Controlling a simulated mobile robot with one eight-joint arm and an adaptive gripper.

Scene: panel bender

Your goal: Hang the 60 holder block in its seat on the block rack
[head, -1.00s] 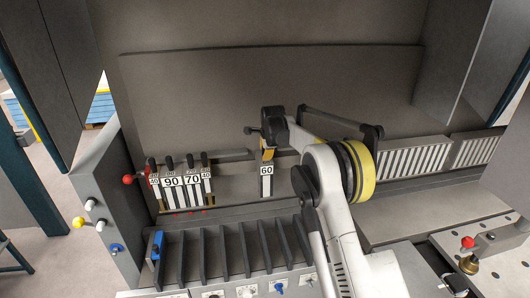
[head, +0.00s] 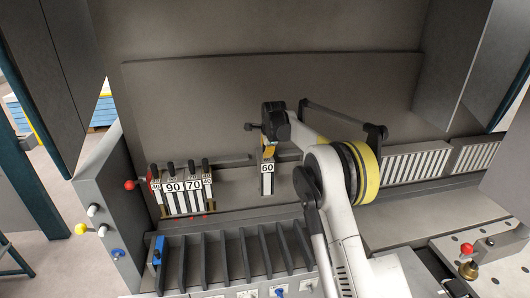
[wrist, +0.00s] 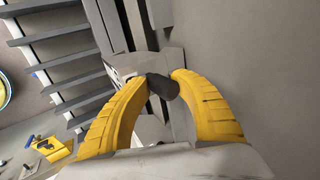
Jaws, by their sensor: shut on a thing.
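The 60 holder block (head: 267,182) is a narrow pale block with a white "60" label, roughly upright in front of the machine's rear ledge. My gripper (head: 268,153) is above it, with yellow fingers shut on its top handle. In the wrist view the two yellow fingers (wrist: 162,88) close on the dark handle (wrist: 163,86); the block's lower part is mostly hidden. The block rack (head: 213,233), with dark slanted dividers and open slots, is in front of and below the block. My arm covers its right end.
Several labelled blocks, including 90 (head: 173,202) and 70 (head: 193,199), stand together at the left. A blue piece (head: 157,250) is at the rack's left end. A control post (head: 112,200) with knobs stands left. Striped blocks (head: 417,164) line the right ledge.

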